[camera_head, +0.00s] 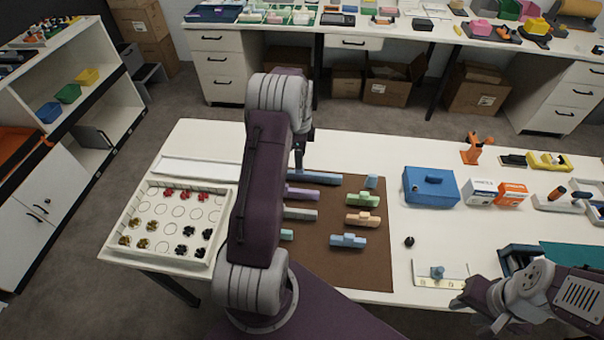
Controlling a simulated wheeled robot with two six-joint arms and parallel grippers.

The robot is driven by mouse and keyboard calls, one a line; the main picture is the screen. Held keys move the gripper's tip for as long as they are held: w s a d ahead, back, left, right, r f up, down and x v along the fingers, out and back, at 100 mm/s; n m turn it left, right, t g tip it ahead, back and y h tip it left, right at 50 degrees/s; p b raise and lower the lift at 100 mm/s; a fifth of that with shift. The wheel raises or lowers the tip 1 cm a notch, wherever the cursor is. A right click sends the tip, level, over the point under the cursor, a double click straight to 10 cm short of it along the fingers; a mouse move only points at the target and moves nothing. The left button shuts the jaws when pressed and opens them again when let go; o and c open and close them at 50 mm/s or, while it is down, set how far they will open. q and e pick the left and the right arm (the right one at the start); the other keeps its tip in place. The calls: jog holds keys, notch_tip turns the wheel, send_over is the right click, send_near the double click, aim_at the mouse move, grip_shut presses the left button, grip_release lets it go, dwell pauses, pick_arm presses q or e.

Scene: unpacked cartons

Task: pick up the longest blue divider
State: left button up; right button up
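A long light-blue divider (320,178) lies along the back of the brown mat (330,276); its left end is hidden by my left arm. It looks longer than the other blue piece (348,241) near the mat's front and the small blue piece (371,181) at the back right. My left gripper (299,164) points down at the left part of the long divider. I cannot tell whether its fingers are open or touch the divider. My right gripper (464,301) is at the table's front right, away from the mat; its fingers are unclear.
Purple (302,194), grey (300,214), green (363,199) and orange (362,219) pieces lie close by on the mat. A white tray (113,240) stands left, a blue toolbox (431,187) right. A small dark knob (409,242) lies right of the mat.

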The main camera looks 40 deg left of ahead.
aim_at(299, 172)
pick_arm(q)
jog(key=f, duration=0.3)
jog(key=shift+w+a+f, duration=0.1)
jog(key=shift+a+f, duration=0.15)
jog(key=shift+a, duration=0.15)
jog(key=f, duration=0.2)
jog(key=d+f, duration=0.1)
jog(key=f, duration=0.1)
jog(key=shift+s+f+p, duration=0.1)
jog(key=shift+s+p, duration=0.25)
jog(key=shift+p, duration=0.05)
jog(key=shift+w+a+f, duration=0.1)
jog(key=shift+a+f, duration=0.1)
jog(key=shift+f, duration=0.25)
jog(key=shift+d+r, duration=0.1)
grip_shut()
